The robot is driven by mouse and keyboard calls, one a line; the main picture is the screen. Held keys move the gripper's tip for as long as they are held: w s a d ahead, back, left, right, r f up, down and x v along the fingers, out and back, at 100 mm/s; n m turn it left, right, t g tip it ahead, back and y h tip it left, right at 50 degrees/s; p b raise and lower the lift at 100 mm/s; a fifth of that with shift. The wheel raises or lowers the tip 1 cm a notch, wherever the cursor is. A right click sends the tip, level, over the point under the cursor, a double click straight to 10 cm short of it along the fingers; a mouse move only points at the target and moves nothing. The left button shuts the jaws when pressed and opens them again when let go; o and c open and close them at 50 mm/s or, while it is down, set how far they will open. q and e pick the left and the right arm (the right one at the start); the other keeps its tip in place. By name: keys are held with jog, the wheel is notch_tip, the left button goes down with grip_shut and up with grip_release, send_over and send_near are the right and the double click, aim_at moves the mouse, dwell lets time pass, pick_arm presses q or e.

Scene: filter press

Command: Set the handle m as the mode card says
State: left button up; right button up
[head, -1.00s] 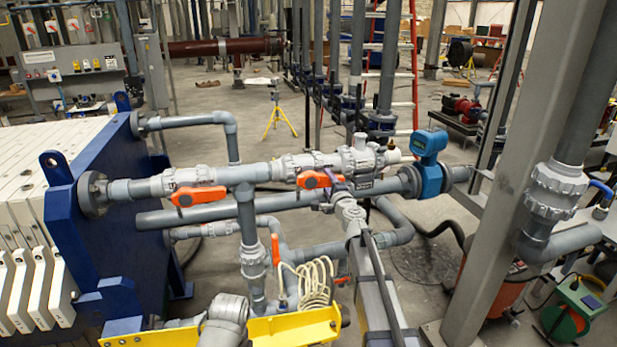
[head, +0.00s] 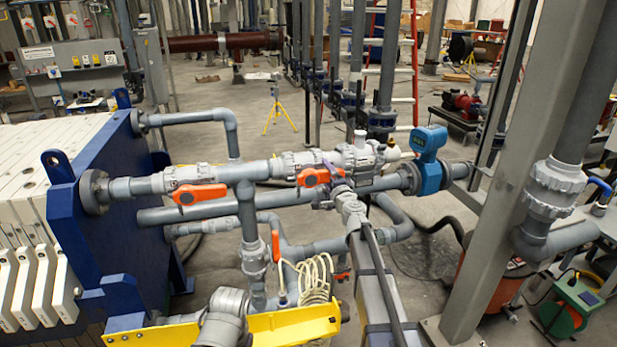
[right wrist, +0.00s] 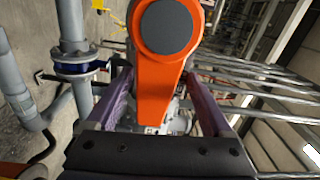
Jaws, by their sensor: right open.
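An orange lever handle (head: 314,177) sits on the right-hand valve of the upper grey pipe; I cannot read a letter on it. My right gripper (head: 335,182) is at this handle, its purple fingers partly hidden in the head view. In the right wrist view the orange handle (right wrist: 166,60) lies between the two open purple fingers (right wrist: 158,85), with its narrow end toward the palm. A second orange handle (head: 200,194) lies along the pipe to the left. A third (head: 276,246) stands upright on a lower valve. I cannot make out the mode card. My left gripper is not in view.
The blue-ended filter press (head: 110,215) stands at left. A blue flow meter (head: 428,160) is right of the handle, and a thick grey post (head: 500,180) further right. A coiled cream hose (head: 316,279) hangs below, above a yellow beam (head: 292,324).

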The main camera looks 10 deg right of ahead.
aim_at(328, 176)
jog(key=s, duration=0.7)
jog(key=s+a+f+n+g+y, duration=0.35)
jog(key=s+a+f+n, duration=0.2)
jog(key=a, duration=0.25)
jog(key=s+a+f+n+g+y, duration=0.35)
jog(key=s+a+f+n, duration=0.2)
jog(key=a, duration=0.25)
jog(key=s+d+f+n+g+h, duration=0.2)
jog(key=s+f+n+g+h, duration=0.25)
jog(key=s, duration=0.55)
jog(key=s+d+f+n+g+h, duration=0.1)
jog(key=s+d+f+g+h, duration=0.15)
jog(key=s+f+g, duration=0.65)
jog(key=s+a+f+n+t+h+b, duration=0.1)
jog(key=s+a+f+n+t+b, duration=0.1)
jog(key=s+a+b, duration=0.4)
jog(key=s+a+f+n, duration=0.1)
jog(key=a+n, duration=0.1)
jog(key=a, duration=0.3)
jog(key=shift+f+h, duration=0.2)
jog(key=shift+h, duration=0.2)
